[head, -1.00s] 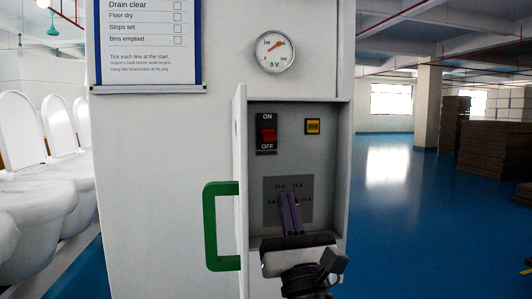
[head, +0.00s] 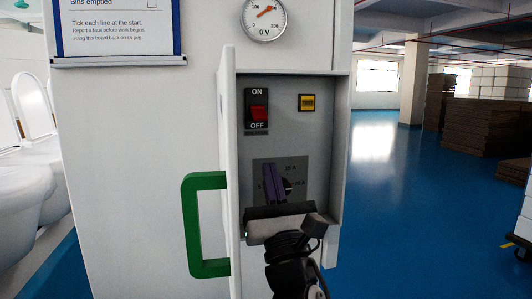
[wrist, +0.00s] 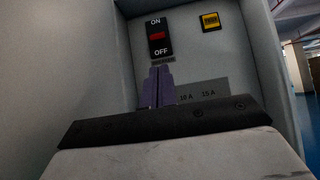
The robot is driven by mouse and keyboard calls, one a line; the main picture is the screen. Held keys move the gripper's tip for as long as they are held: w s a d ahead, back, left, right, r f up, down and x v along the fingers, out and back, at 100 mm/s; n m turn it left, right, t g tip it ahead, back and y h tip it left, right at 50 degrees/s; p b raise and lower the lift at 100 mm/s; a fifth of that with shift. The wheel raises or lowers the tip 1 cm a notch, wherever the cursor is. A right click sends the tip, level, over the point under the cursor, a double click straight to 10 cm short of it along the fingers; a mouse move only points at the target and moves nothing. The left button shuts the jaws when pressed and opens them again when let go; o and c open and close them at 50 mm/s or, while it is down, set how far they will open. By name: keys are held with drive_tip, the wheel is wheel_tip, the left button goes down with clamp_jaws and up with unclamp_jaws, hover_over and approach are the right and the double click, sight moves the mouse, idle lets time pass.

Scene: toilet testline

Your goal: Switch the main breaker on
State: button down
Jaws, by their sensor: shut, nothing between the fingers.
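The main breaker (head: 258,110) is a black plate marked ON above and OFF below, with a red rocker in its lower middle; its exact tilt is unclear. It also shows in the wrist view (wrist: 157,36), upper middle. It sits inside an open grey cabinet (head: 341,140). My gripper (head: 268,167) has its purple fingers together and empty, below the breaker and in front of the dial plate. In the wrist view its tips (wrist: 160,69) are just below the breaker plate in the picture; contact with the panel cannot be told.
A rotary dial (head: 287,186) with amp labels is partly hidden by the fingers. A yellow button (head: 307,102) is right of the breaker. The cabinet door (head: 228,150) stands open on the left, with a green handle (head: 190,225). A gauge (head: 264,17) labelled 0 V is above.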

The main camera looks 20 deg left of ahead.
sight(261, 117)
drive_tip(key=p+x, duration=0.4)
drive_tip(key=x, duration=0.4)
drive_tip(key=shift+w+r, duration=0.1)
drive_tip(key=shift+r, duration=0.2)
drive_tip(key=shift+w+a+r, duration=0.15)
drive_tip(key=shift+w+a, duration=0.05)
drive_tip(key=shift+w, duration=0.1)
drive_tip(key=shift+s+d+r, duration=0.2)
drive_tip(key=shift+s+r, duration=0.1)
drive_tip(key=shift+r, duration=0.05)
drive_tip(key=shift+s+d+r, duration=0.1)
drive_tip(key=shift+s+r, duration=0.1)
drive_tip(key=shift+r, duration=0.05)
drive_tip(key=shift+s+d+r+g+h, duration=0.2)
drive_tip(key=shift+s+r+g+h, duration=0.1)
drive_tip(key=shift+r+g+h, duration=0.15)
drive_tip(key=shift+w, duration=0.1)
